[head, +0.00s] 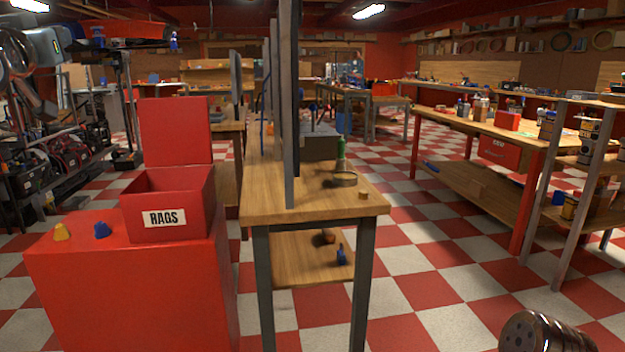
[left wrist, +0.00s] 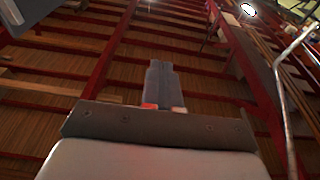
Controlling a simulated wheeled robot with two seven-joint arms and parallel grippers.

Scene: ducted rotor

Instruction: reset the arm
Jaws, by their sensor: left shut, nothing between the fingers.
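My left arm is raised at the far left edge of the head view, with its grey wrist housing high up and a small green light on it. Its fingertips are hard to make out there against the dark clutter. In the left wrist view my left gripper (left wrist: 163,82) points up at the ceiling, with its grey fingers together and nothing between them. My right gripper is not in view.
A red metal bin labelled RAGS (head: 165,215) stands open on a red cabinet (head: 130,300), beside a yellow and a blue piece. A wooden workbench (head: 300,205) with an upright panel stands mid-view. Checkered floor lies clear between it and the right-hand bench (head: 470,125).

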